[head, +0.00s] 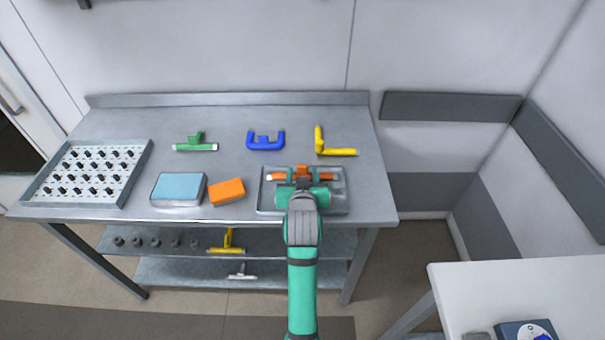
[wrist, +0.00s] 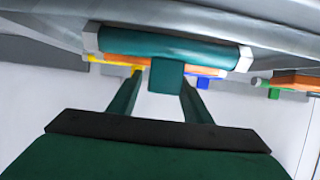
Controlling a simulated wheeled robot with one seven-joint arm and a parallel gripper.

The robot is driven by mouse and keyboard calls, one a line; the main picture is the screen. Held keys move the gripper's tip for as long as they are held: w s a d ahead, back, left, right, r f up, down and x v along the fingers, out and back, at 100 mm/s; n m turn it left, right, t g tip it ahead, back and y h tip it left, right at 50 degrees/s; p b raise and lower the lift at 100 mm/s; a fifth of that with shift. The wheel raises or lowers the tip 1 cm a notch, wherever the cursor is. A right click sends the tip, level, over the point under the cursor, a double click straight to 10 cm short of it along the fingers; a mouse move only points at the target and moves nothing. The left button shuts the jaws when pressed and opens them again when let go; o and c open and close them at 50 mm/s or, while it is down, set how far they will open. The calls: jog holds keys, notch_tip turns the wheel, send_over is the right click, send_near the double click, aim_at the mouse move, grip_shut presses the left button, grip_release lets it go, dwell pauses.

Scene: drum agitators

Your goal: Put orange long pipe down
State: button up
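The orange long pipe (head: 323,175) lies level at the back of the shallow metal tray (head: 341,208), with a short orange stub rising from its middle. My gripper (head: 303,182) is over the tray, right against the pipe, and my arm hides part of both. In the wrist view, the two dark green fingers (wrist: 161,78) stand apart. Between their tips shows the stem of a dark teal cylinder (wrist: 168,48) with grey ends. Orange strips of the pipe (wrist: 125,60) show just past it. Whether the fingers press on anything is unclear.
Behind the tray lie a green pipe (head: 195,146), a blue pipe (head: 265,146) and a yellow pipe (head: 340,152). Left of the tray are an orange block (head: 227,191), a blue-topped box (head: 178,187) and a perforated tray (head: 134,160). A white table (head: 570,285) stands at lower right.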

jog(key=shift+r, duration=0.15)
jog(key=v, duration=1.2)
jog(key=s+f, duration=1.4)
jog(key=s, duration=0.1)
jog(key=s+t, duration=0.1)
jog(key=s, duration=2)
jog(key=shift+s+t, duration=0.4)
